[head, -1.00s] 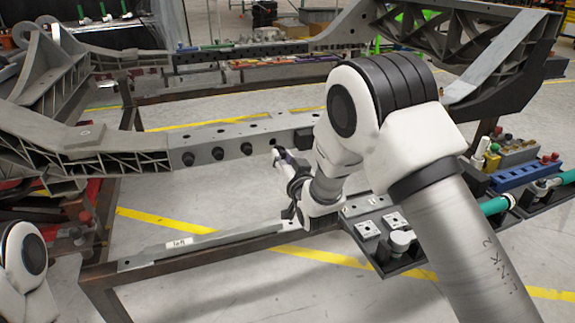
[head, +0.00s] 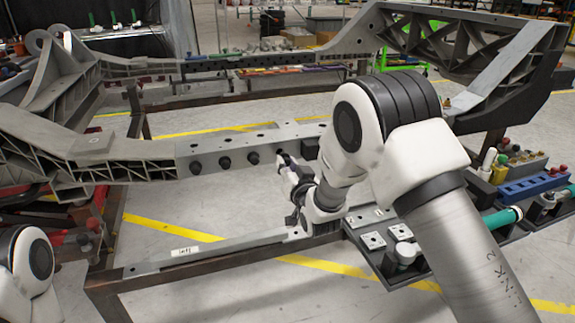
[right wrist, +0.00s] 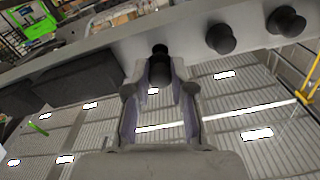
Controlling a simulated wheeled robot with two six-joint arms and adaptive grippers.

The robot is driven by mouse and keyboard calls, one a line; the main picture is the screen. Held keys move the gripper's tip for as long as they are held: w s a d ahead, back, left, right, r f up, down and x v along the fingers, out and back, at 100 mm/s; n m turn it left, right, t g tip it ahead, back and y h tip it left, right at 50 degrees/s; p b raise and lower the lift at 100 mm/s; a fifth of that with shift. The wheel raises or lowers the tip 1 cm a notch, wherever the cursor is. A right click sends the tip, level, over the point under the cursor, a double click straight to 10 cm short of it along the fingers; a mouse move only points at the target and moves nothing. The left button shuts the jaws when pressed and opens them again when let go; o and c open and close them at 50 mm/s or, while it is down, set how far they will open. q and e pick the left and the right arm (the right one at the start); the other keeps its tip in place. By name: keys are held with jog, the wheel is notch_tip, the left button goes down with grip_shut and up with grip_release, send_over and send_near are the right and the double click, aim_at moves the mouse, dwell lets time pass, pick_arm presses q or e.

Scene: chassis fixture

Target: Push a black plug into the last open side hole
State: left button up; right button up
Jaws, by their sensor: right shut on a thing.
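The grey side rail (head: 207,149) of the chassis crosses the head view. Several black plugs show on its side: one plug (head: 224,162) and another (head: 253,159) stand left of my right gripper (head: 284,163). In the right wrist view two seated plugs, one nearer (right wrist: 220,38) and one farther (right wrist: 286,20), stick out of the rail. My right gripper (right wrist: 158,88) is shut on a black plug (right wrist: 160,70) and points at the rail. The held plug's far end is at the rail face by a dark hole; I cannot tell whether it has entered. My left gripper is out of view.
A dark block (right wrist: 75,88) on the rail is beside the right gripper. A lower steel beam (head: 200,252) runs below. A black parts tray (head: 388,262) with grey fittings and a blue holder (head: 530,186) stand to the right. Open floor lies beneath the rail.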

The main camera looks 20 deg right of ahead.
jog(key=shift+w, duration=0.15)
dwell(0.5)
jog(key=shift+w, duration=0.75)
jog(key=shift+w, duration=0.75)
jog(key=o, duration=0.8)
jog(key=shift+o, duration=0.2)
jog(key=shift+s, duration=0.1)
jog(key=s+p, duration=0.1)
jog(key=s, duration=0.8)
